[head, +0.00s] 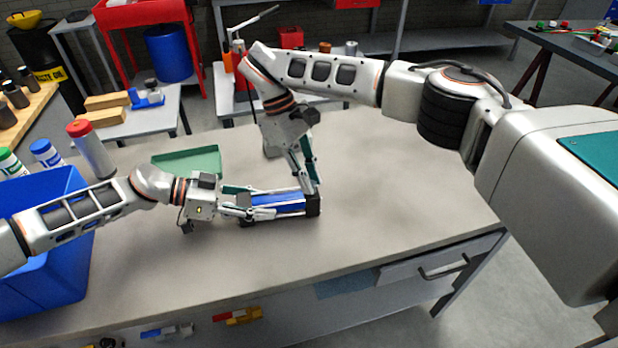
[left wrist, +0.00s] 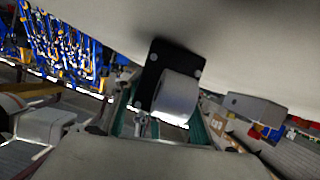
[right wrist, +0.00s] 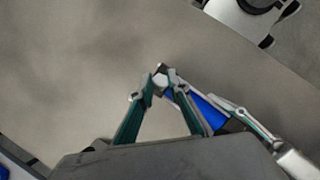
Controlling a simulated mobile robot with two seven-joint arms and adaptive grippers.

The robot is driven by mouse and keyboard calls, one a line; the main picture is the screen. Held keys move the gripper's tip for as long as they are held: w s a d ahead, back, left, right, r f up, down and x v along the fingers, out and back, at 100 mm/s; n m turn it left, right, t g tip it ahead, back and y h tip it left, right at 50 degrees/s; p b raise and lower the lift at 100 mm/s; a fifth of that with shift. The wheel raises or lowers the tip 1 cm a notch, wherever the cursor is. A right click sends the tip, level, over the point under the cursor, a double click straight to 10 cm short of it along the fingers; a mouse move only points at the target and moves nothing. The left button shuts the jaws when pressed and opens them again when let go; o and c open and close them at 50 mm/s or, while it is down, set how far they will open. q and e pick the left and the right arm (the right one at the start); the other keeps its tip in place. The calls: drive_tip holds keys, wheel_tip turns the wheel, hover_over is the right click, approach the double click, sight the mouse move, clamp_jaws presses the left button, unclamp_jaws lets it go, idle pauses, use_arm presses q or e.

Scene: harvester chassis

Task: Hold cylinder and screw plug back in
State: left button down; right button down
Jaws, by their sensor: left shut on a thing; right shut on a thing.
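The blue cylinder (head: 284,198) lies on the grey workbench, with a dark block (head: 313,205) at its right end. My left gripper (head: 272,206) is shut around the cylinder from the left. The blue body also shows in the right wrist view (right wrist: 209,109). In the left wrist view, a black plate (left wrist: 150,75) and a pale round part (left wrist: 178,95) stand between the fingers. My right gripper (head: 308,190) reaches down to the cylinder's right end. In the right wrist view, its fingertips are shut on a small pale piece, apparently the plug (right wrist: 161,80). Its seating is hidden.
A green tray (head: 187,161) lies behind my left gripper. A blue bin (head: 45,235) and a grey bottle with a red cap (head: 92,150) stand at the left. The bench (head: 400,200) is clear to the right, up to its edge.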

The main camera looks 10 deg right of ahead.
drive_tip(key=m+g+y, duration=0.1)
drive_tip(key=m, duration=0.3)
drive_tip(key=shift+d+m, duration=0.1)
drive_tip(key=shift+m, duration=0.2)
drive_tip(key=m+y, duration=0.1)
drive_tip(key=m, duration=0.2)
drive_tip(key=shift+f+m+y, duration=0.1)
drive_tip(key=shift+m+y, duration=0.2)
drive_tip(key=shift+y, duration=0.1)
drive_tip(key=shift+m+y, duration=0.4)
drive_tip(key=shift+m, duration=0.6)
drive_tip(key=shift+d, duration=0.1)
drive_tip(key=c, duration=1.9)
unclamp_jaws()
drive_tip(key=shift+r, duration=0.2)
drive_tip(key=shift+w+r, duration=0.1)
drive_tip(key=shift+r, duration=2.05)
